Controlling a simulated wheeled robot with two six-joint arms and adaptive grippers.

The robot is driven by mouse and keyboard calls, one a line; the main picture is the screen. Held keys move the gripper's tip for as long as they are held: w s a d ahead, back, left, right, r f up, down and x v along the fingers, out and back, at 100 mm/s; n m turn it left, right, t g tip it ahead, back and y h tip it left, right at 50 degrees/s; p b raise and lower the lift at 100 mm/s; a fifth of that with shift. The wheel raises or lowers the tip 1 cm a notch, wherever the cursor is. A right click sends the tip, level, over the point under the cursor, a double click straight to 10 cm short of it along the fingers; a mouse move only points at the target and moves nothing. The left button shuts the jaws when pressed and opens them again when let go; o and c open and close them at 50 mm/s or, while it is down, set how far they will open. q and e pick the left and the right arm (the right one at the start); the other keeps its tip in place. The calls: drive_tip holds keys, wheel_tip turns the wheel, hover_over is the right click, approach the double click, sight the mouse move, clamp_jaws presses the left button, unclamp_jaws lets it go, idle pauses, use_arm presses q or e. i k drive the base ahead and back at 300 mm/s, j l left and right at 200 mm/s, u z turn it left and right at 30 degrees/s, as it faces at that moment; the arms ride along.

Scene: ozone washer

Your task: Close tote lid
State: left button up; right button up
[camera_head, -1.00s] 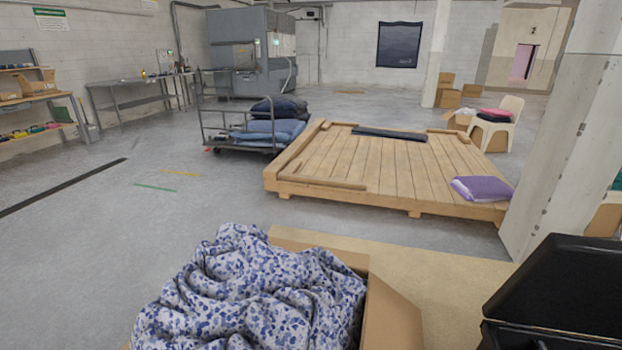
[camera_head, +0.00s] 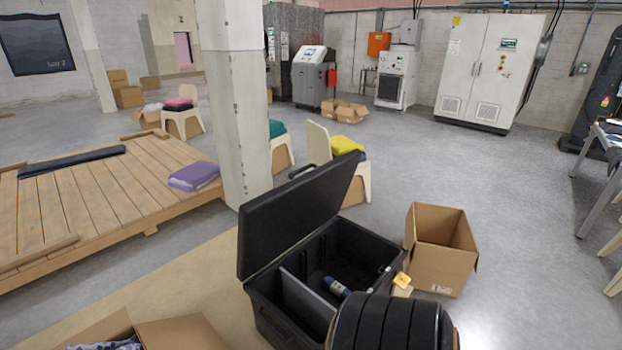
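The black tote (camera_head: 365,246) stands at the lower middle right of the head view. Its black lid (camera_head: 296,212) is raised and leans back to the left, with a handle at its top edge. Inside, a divider (camera_head: 304,303) and a dark bottle-like item with a pale label (camera_head: 338,288) show. A ribbed black cylindrical thing (camera_head: 388,325) hides the tote's front right part; I cannot tell whether it is mine. Neither of my grippers can be made out in this view.
An open empty cardboard box (camera_head: 440,250) stands right of the tote. Another open box (camera_head: 172,332) with patterned cloth is at the lower left. A pillar (camera_head: 235,110) and white chairs (camera_head: 322,145) stand behind the tote. A wooden platform (camera_head: 110,200) is at left.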

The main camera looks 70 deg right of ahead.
sight(270, 224)
drive_tip(key=k+l+z, duration=0.2)
drive_tip(key=z, duration=0.25)
drive_tip(key=k+l+z, duration=0.15)
drive_tip(key=z, duration=1.5)
drive_tip(key=i+l, duration=0.2)
drive_tip(key=l, duration=0.15)
drive_tip(key=i+l+u, duration=0.1)
drive_tip(key=l, duration=0.2)
drive_tip(key=i+l, duration=0.25)
drive_tip(key=l, duration=0.15)
drive_tip(key=i+l+u, duration=0.15)
drive_tip(key=l, duration=0.15)
drive_tip(key=i+l, duration=0.15)
drive_tip(key=l, duration=0.25)
drive_tip(key=i+l+u, duration=0.1)
drive_tip(key=l, duration=0.25)
drive_tip(key=i+l, duration=0.2)
drive_tip(key=l, duration=0.2)
drive_tip(key=i+l+u, duration=0.1)
drive_tip(key=l, duration=0.25)
